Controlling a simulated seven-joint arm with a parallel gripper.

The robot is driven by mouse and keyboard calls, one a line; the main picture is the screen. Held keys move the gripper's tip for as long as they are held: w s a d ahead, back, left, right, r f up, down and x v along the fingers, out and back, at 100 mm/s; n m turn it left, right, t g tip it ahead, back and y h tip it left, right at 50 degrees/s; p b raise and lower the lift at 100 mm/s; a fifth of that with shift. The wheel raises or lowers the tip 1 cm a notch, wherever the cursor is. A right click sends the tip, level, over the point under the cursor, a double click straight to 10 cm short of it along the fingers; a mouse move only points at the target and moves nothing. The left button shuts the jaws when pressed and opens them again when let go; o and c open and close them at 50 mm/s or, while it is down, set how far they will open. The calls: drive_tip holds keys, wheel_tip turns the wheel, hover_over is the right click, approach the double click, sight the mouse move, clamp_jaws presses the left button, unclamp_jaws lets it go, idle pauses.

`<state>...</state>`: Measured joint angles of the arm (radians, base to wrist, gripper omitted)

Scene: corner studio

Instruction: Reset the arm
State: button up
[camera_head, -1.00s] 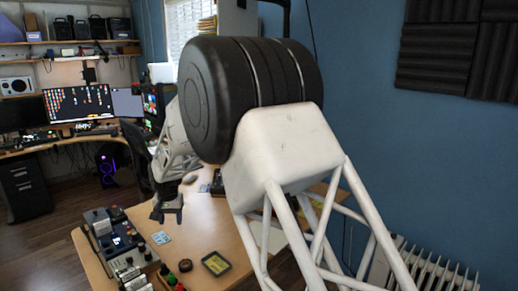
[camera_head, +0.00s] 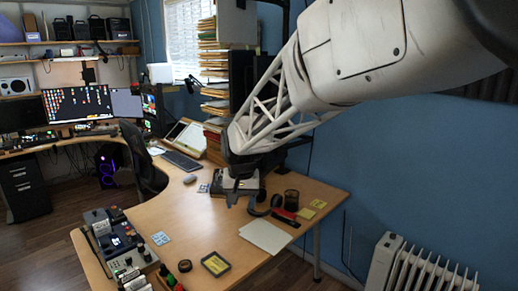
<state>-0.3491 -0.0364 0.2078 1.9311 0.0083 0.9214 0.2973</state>
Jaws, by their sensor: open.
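My gripper (camera_head: 242,199) is dark, points down and is open, with nothing seen between its fingers. It hangs over the wooden desk (camera_head: 200,222), in front of the dark items at the desk's back edge. My pale arm reaches in from the upper right, with its lattice link sloping down to the gripper. The gripper's height above the desk is hard to tell.
White paper sheets (camera_head: 265,236), a dark cup (camera_head: 291,199), a red-and-black item (camera_head: 284,215) and yellow notes (camera_head: 318,204) lie right of my gripper. A black-and-yellow tray (camera_head: 215,264) and a control panel (camera_head: 113,238) sit nearer. The middle desk is mostly clear.

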drive_tip(key=s+d+r, duration=0.3)
drive_tip(key=s+d, duration=0.6)
drive_tip(key=s+d+f, duration=0.1)
drive_tip(key=s+d, duration=0.4)
drive_tip(key=s, duration=0.3)
drive_tip(key=s+d+t, duration=0.1)
drive_tip(key=s+d, duration=0.3)
drive_tip(key=s, duration=0.4)
drive_tip(key=s+d+f, duration=0.1)
drive_tip(key=s+d, duration=0.4)
drive_tip(key=s, duration=0.4)
drive_tip(key=shift+d+f+m+h, duration=0.35)
drive_tip(key=shift+m+h, duration=0.05)
drive_tip(key=shift+w, duration=0.1)
